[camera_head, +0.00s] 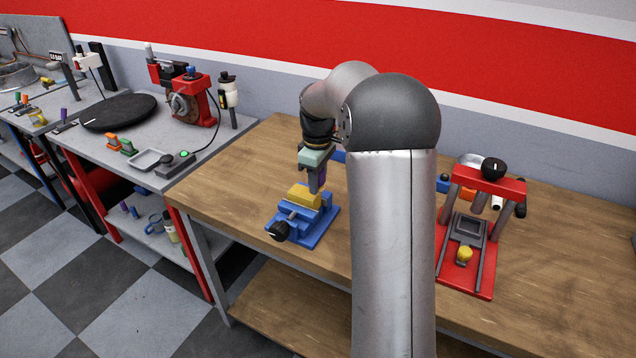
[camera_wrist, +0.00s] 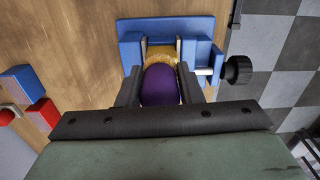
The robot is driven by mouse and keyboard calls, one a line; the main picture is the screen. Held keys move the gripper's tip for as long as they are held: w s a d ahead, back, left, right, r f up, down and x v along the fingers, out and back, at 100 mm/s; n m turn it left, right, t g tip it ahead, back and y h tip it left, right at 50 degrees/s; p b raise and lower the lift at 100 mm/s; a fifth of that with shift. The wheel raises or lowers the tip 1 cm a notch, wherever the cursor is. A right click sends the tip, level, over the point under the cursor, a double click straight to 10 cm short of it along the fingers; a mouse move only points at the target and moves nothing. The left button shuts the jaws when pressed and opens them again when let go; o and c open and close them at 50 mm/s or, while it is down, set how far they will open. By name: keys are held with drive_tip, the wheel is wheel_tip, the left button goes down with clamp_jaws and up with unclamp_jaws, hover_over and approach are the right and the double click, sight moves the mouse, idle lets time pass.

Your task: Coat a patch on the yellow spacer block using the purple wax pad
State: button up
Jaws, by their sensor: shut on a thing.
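The yellow spacer block (camera_head: 304,196) sits in a blue vise (camera_head: 318,229) on the wooden bench, between its jaws. My gripper (camera_head: 319,184) is just above and behind the block, shut on the purple wax pad (camera_head: 323,174). In the wrist view the purple pad (camera_wrist: 160,86) lies between the two dark fingers, in front of the yellow block (camera_wrist: 160,55) and the blue vise (camera_wrist: 215,30). The pad hides part of the block. I cannot tell whether the pad touches the block or whether any wax is on it.
A red press (camera_head: 484,184) stands right of my arm, with a yellow piece (camera_head: 464,255) on its base. The vise's black knob (camera_head: 278,231) points to the front left. A grey bench (camera_head: 205,140) with a red-framed machine is at the left. Bare wood (camera_head: 225,180) lies left of the vise.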

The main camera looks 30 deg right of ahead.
drive_tip(key=shift+r+p, duration=2)
drive_tip(key=shift+r, duration=0.85)
drive_tip(key=shift+a, duration=0.15)
